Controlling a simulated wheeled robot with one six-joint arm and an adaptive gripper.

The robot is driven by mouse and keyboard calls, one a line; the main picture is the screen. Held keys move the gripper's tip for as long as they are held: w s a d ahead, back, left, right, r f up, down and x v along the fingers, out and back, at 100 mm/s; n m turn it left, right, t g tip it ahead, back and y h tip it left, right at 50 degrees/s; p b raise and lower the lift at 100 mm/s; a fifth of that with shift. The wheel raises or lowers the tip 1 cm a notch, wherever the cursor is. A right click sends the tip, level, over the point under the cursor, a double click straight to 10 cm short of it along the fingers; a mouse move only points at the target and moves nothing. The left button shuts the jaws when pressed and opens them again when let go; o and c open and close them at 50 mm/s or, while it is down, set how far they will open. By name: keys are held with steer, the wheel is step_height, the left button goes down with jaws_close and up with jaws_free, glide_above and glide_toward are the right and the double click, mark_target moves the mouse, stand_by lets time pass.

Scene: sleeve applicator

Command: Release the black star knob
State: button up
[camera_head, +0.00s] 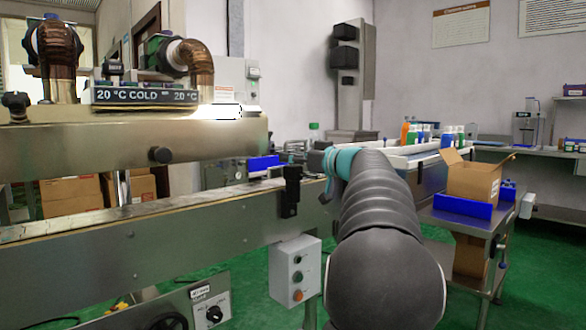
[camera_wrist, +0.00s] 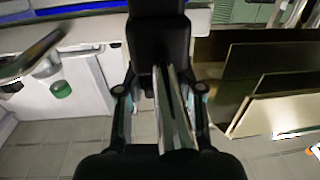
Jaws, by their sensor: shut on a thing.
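My gripper (camera_wrist: 160,78) shows in the wrist view, with its black linkages on both sides of a dark block and thin metal bars. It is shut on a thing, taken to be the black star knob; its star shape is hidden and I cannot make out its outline. In the head view my arm hides most of the gripper, which is beside the right end of the conveyor (camera_head: 190,212). A dark round knob (camera_head: 161,154) sits on the front of the steel tunnel (camera_head: 60,150), apart from my gripper.
A grey button box (camera_head: 295,270) hangs below the conveyor. A black fixture (camera_head: 290,188) stands on the conveyor's front side. A cardboard box (camera_head: 474,178) and a blue tray (camera_head: 465,206) are on a steel table at right. Green floor is open between them.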

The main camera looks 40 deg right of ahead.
steer(key=n+g+y+p, duration=0.1)
steer(key=n+y, duration=0.2)
steer(key=y, duration=0.1)
steer(key=shift+d+y, duration=0.1)
steer(key=shift+y, duration=0.2)
steer(key=n+g+y+p, duration=0.2)
steer(key=y+p, duration=0.1)
steer(key=shift+r+n+g+y, duration=0.3)
steer(key=shift+n, duration=0.1)
steer(key=n+g+y+p, duration=0.1)
steer(key=y+p, duration=0.1)
steer(key=shift+w+n+g+p, duration=0.1)
steer(key=shift+n+g+p, duration=0.2)
steer(key=shift+p, duration=0.1)
steer(key=n+g+y+p, duration=0.2)
steer(key=g+p, duration=0.1)
steer(key=p, duration=0.1)
steer(key=shift+f+n+g+y, duration=0.15)
steer(key=shift+n+g+y, duration=0.15)
steer(key=shift+n, duration=0.1)
steer(key=shift+f+n+g+p, duration=0.1)
steer(key=shift+n+g+p, duration=0.2)
steer(key=shift+g+p, duration=0.1)
steer(key=o, duration=1.2)
steer(key=shift+c, duration=0.2)
steer(key=shift+f+t+b, duration=0.15)
steer(key=shift+t+b, duration=0.25)
steer(key=shift+b, duration=0.15)
